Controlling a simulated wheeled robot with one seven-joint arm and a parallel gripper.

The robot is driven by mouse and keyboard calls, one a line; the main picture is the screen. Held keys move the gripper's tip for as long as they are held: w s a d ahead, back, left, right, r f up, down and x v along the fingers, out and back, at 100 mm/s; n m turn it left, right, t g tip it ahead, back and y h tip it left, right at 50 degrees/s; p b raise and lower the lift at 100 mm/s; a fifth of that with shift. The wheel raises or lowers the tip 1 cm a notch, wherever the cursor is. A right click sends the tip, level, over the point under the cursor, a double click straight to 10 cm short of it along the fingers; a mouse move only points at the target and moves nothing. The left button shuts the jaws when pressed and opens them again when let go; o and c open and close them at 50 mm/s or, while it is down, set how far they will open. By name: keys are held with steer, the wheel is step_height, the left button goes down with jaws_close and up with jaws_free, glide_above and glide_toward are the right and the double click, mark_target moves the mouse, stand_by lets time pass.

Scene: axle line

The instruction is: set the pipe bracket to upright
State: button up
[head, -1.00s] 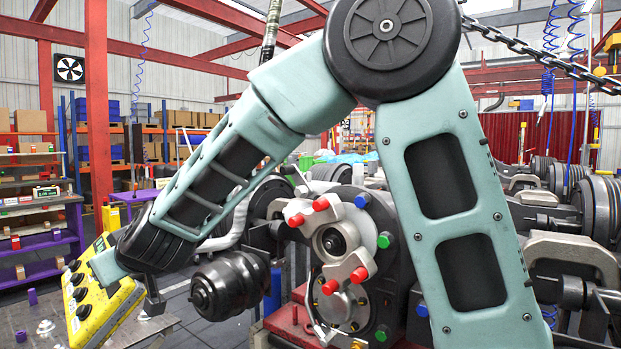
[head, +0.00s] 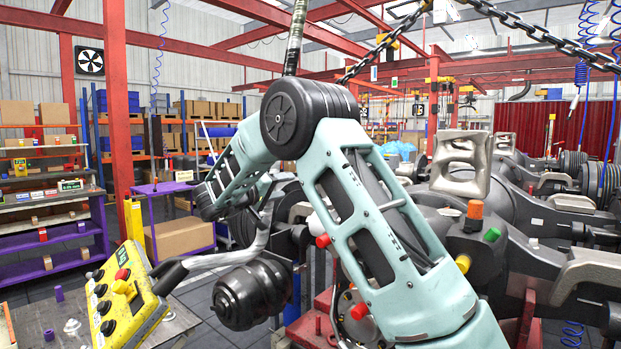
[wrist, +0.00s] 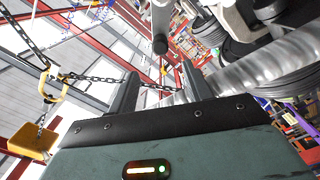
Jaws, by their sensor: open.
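What looks like the pipe bracket is a bent silver pipe (head: 215,260) with a black end, left of centre in the head view. It leans well over, its black end low and to the left near the yellow control box. In the wrist view, a silver pipe (wrist: 245,72) crosses close beyond the fingers, and a pale rod with a black tip (wrist: 160,43) shows above the gap. My gripper (wrist: 160,72) is open, with nothing seen between its fingers. In the head view its fingers cannot be made out at the far end of my arm.
A yellow control box (head: 128,295) with black knobs stands at lower left. A black ribbed cylinder (head: 250,292) hangs beside the axle machinery. A chain (head: 530,45) crosses the upper right. Purple shelving (head: 55,235) stands at the left, with some open floor nearby.

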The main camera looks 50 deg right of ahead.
steer(key=d+p, duration=0.1)
steer(key=d, duration=0.2)
steer(key=d+p, duration=0.1)
steer(key=d, duration=0.3)
steer(key=w+d+p, duration=0.1)
steer(key=d, duration=0.3)
steer(key=shift+d+r, duration=0.1)
steer(key=shift+d, duration=0.1)
steer(key=shift+d+p, duration=0.3)
steer(key=shift+d, duration=0.4)
jaws_close()
